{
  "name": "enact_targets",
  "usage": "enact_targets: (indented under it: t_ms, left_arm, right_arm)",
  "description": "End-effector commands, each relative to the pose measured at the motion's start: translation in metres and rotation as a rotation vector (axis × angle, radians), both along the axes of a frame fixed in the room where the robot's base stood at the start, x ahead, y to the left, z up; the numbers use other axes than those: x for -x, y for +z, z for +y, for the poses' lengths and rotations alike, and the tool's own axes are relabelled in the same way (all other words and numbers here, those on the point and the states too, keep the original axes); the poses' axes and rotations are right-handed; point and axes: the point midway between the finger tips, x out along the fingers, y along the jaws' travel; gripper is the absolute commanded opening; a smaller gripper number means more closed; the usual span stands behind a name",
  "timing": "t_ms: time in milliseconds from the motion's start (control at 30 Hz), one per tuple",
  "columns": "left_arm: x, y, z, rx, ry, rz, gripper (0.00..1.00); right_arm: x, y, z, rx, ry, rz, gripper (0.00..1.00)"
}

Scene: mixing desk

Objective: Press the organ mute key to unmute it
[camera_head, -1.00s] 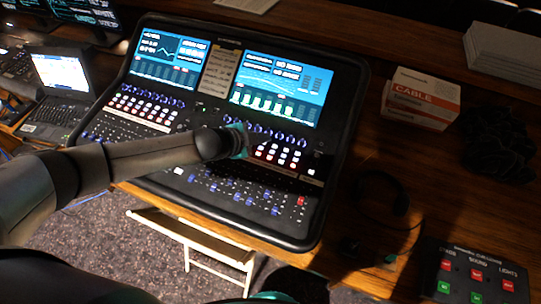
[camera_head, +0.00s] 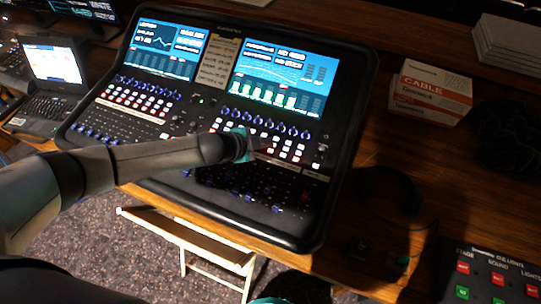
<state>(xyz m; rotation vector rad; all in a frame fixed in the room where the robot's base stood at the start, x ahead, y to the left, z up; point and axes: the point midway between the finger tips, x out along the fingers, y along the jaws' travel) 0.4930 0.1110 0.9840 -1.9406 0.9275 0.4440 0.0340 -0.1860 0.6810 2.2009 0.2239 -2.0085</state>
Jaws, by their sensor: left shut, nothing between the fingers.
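The mixing desk (camera_head: 352,140) is a large black console with two lit screens. Its right bank of small white and red keys (camera_head: 298,148) lies below a row of blue-lit knobs. The key labels are too small to read, so I cannot tell which key is the organ mute. My left gripper (camera_head: 262,144) is shut and empty, its dark tip at the left part of this bank. I cannot tell whether it touches a key. The gripper and arm hide part of the desk.
A white and orange cable box (camera_head: 430,92) stands right of the desk. A panel with red and green buttons (camera_head: 495,275) is at the lower right. A laptop (camera_head: 52,85) stands at the left. Headphones (camera_head: 390,190) lie on the dark wooden table right of the desk.

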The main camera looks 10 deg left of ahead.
Motion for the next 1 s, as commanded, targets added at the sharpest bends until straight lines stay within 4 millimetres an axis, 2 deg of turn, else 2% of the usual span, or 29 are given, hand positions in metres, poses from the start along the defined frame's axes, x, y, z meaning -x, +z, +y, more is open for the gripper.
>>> enact_targets:
  t_ms: [33, 200, 1000]
  left_arm:
    - [-0.0007, -0.0082, -0.0007, 0.001, -0.001, 0.000, 0.00]
    - [-0.0018, -0.0147, -0.0008, 0.001, 0.000, -0.001, 0.00]
    - [-0.0018, -0.0140, -0.0004, 0.000, -0.001, -0.002, 0.00]
  right_arm:
    - [0.0001, -0.0077, -0.0002, 0.000, 0.000, 0.000, 0.50]
    - [0.0000, -0.0129, -0.0011, 0.001, 0.001, 0.000, 0.50]
    - [-0.0003, -0.0119, -0.0029, 0.004, 0.001, -0.001, 0.50]
